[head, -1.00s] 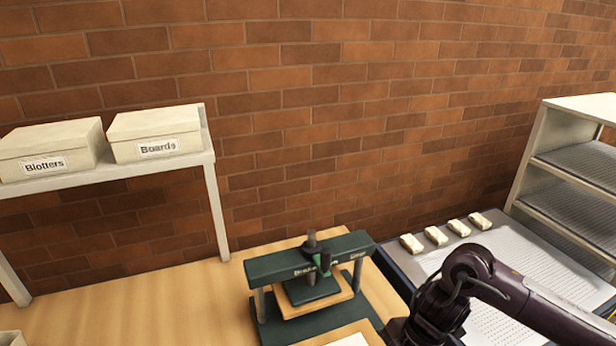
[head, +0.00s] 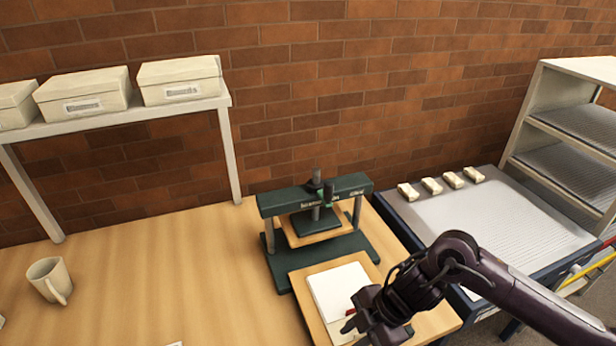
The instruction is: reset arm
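My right arm comes in from the right edge of the head view. Its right gripper (head: 352,328) is over the front of a wooden board (head: 440,320) with white sheets (head: 338,285) on it. Its fingers are small and partly hidden, so I cannot tell whether they are open or shut. A small red spot shows beside the gripper. My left gripper is not in view. A dark green press (head: 318,215) stands just behind the board, with a wooden board clamped low in it.
A white shelf (head: 228,150) at the left carries several lidded boxes (head: 180,80). A cream mug (head: 48,278) stands on the wooden table (head: 160,270). At the right are a grey-topped bench (head: 500,225) with several small white blocks (head: 452,180) and a rack (head: 530,110). The table's middle left is clear.

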